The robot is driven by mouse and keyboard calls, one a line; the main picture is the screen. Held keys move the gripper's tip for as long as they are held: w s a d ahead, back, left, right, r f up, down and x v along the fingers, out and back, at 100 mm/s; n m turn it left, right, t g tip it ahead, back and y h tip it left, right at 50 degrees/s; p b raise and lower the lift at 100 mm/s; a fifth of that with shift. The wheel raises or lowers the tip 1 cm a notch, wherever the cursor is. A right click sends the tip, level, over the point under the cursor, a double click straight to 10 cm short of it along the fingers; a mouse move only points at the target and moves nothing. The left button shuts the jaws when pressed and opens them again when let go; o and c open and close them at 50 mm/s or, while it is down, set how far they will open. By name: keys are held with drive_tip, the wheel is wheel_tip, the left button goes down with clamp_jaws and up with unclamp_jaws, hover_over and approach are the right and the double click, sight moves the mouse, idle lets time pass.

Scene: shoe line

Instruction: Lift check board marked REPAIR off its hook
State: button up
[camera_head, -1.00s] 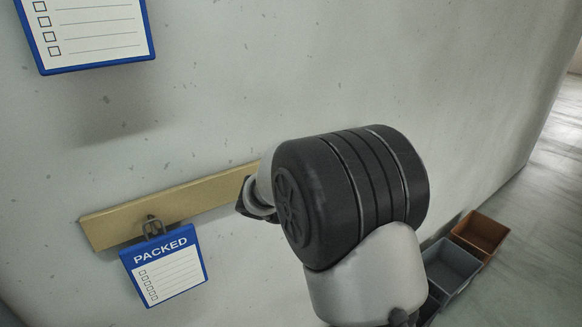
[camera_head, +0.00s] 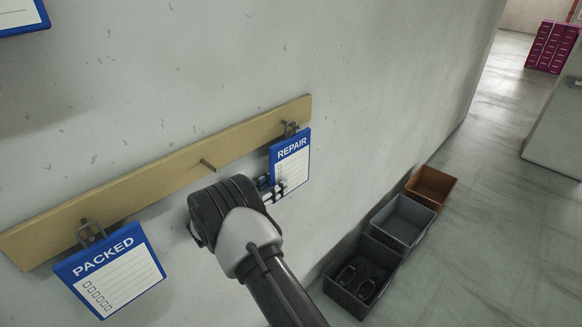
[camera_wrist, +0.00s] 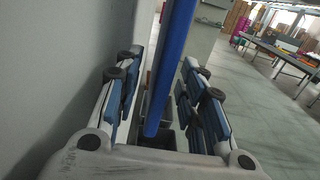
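The REPAIR check board (camera_head: 291,165), white with a blue frame, hangs from a hook (camera_head: 290,128) at the right end of the wooden rail. My gripper (camera_head: 272,188) is at its lower left edge in the head view. In the wrist view, the board (camera_wrist: 172,70) shows edge-on as a blue strip between my two gripper fingers (camera_wrist: 163,105). The fingers are apart, with a gap visible on each side of the board. The wrist partly hides the fingers in the head view.
The PACKED board (camera_head: 108,270) hangs at the left of the wooden rail (camera_head: 150,187). A bare peg (camera_head: 207,165) is between the boards. An orange bin (camera_head: 431,186), a grey bin (camera_head: 402,220) and a dark bin (camera_head: 360,276) stand along the wall. Floor right of them is clear.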

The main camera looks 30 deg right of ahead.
sight(290, 174)
drive_tip(key=b+x, duration=0.1)
drive_tip(key=x, duration=0.6)
drive_tip(key=shift+d+b, duration=0.15)
drive_tip(key=shift+b, duration=0.15)
drive_tip(key=shift+r, duration=0.1)
drive_tip(key=shift+c, duration=0.2)
clamp_jaws()
